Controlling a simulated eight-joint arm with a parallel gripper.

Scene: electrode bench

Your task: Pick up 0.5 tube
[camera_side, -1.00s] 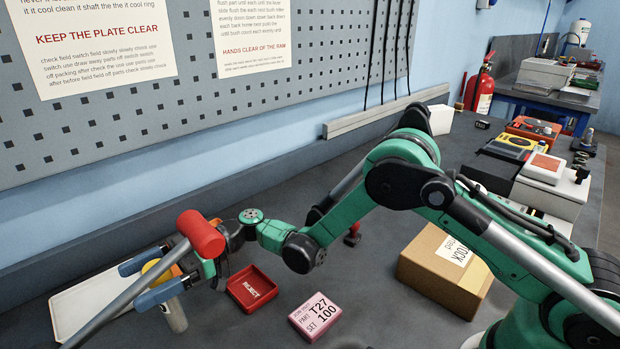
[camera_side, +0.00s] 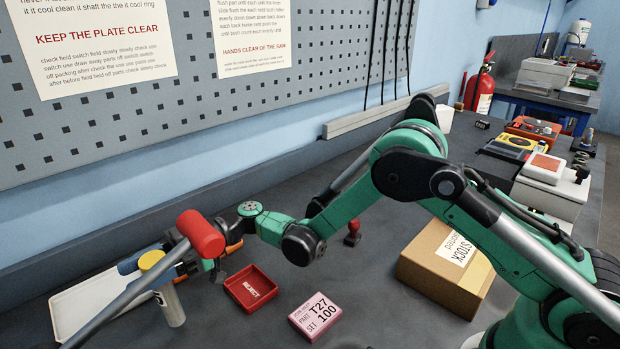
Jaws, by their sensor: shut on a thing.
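A tube with a yellow cap (camera_side: 152,259) and a pale metallic body (camera_side: 172,307) stands upright at the lower left; no size mark on it can be read. My gripper (camera_side: 150,272) is shut on the tube just below its cap, one blue finger on the far side and one on the near side. A grey rod with a red head crosses in front and hides part of the near finger and of the tube's upper body. The tube's foot still appears to be at bench level.
The grey rod (camera_side: 117,302) with its red head (camera_side: 200,234) stands in front of my gripper. A white tray (camera_side: 62,318) lies behind the tube. A red REJECT tray (camera_side: 236,292), pink label block (camera_side: 315,316) and cardboard STOCK box (camera_side: 445,270) stand to the right.

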